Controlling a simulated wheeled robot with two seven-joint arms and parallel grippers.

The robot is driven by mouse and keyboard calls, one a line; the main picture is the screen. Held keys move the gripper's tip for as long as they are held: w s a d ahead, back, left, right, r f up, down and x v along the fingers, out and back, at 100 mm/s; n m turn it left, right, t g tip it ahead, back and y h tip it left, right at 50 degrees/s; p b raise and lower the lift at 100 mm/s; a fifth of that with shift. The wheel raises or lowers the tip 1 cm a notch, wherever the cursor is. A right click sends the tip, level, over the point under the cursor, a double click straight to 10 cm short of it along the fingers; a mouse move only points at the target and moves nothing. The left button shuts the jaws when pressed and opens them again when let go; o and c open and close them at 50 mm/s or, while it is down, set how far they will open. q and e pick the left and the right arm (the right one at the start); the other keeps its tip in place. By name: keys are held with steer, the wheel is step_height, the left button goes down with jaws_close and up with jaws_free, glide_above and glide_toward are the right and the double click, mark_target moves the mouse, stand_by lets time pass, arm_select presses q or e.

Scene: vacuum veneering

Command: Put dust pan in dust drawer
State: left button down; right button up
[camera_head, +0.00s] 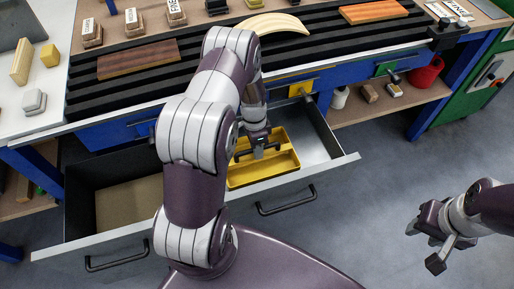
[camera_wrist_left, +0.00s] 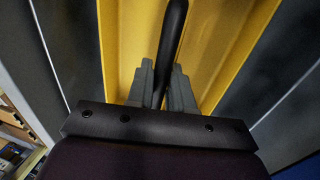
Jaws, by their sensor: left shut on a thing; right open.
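The yellow dust pan (camera_head: 262,172) sits inside the open right drawer (camera_head: 318,140), at the drawer's left part in the head view. My left gripper (camera_head: 258,148) is shut on its black handle, which stands between the fingers in the left wrist view (camera_wrist_left: 162,82). The yellow pan (camera_wrist_left: 210,50) fills the middle of that view behind the fingers. I cannot tell whether the pan rests fully on the drawer floor. My right gripper (camera_head: 436,243) is open and empty, over the floor at the right.
An open section on the left holds a brown board (camera_head: 128,205); my left arm hides where it meets the right drawer. The black slatted bench top (camera_head: 320,45) above carries wooden pieces, including a curved pale one (camera_head: 275,22). A red bucket (camera_head: 427,73) stands on the right shelf.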

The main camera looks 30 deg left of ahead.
arm_select(q)
steer(key=shift+f, duration=0.2)
steer(key=c, duration=1)
jaws_free()
steer(key=shift+r, duration=0.1)
step_height(320, 180, up, 12)
steer(key=w+a+p, duration=0.1)
steer(key=w+a, duration=0.1)
steer(key=s+d+r+n+t, duration=0.1)
steer(key=s+d+r+n, duration=0.1)
steer(key=s+d+r, duration=0.1)
steer(key=s+d+r+n+t+y, duration=0.1)
steer(key=s+d+r+n, duration=0.2)
steer(key=s+d, duration=0.1)
steer(key=s+d+r+n, duration=0.3)
steer(key=s+d, duration=0.1)
steer(key=s, duration=0.2)
steer(key=shift+d+r+t+y, duration=0.25)
steer(key=shift+r+t+y, duration=0.05)
steer(key=shift+r+t, duration=0.1)
